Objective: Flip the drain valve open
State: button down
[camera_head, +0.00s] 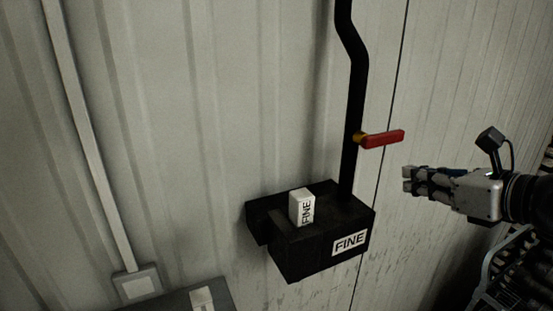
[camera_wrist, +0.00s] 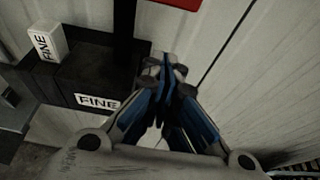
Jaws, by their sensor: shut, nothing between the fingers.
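The drain valve's red handle (camera_head: 382,139) juts out to the right, nearly level, from a black vertical pipe (camera_head: 355,100). A small yellow piece joins the handle to the pipe. My gripper (camera_head: 407,180) is to the right of the pipe and below the handle in the head view, apart from it and empty. In the wrist view the fingertips (camera_wrist: 165,66) are together, and part of the red handle (camera_wrist: 178,3) shows at the top edge. The pipe (camera_wrist: 124,22) is to the left of the fingers there.
A black box (camera_head: 295,255) labelled FINE sits at the pipe's foot. A white block (camera_head: 301,207) marked FINE stands on it. The ribbed wall (camera_head: 200,110) is behind. A pale conduit (camera_head: 90,150) runs down the left to a wall box (camera_head: 137,284).

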aim_at(384, 139)
jog(key=w, duration=0.1)
jog(key=w+a+r+p, duration=0.1)
jog(key=w+r, duration=0.1)
jog(key=w, duration=0.1)
jog(key=shift+w+a+r+p, duration=0.1)
jog(key=shift+a+r+p, duration=0.15)
jog(key=shift+p, duration=0.05)
jog(key=shift+w, duration=0.1)
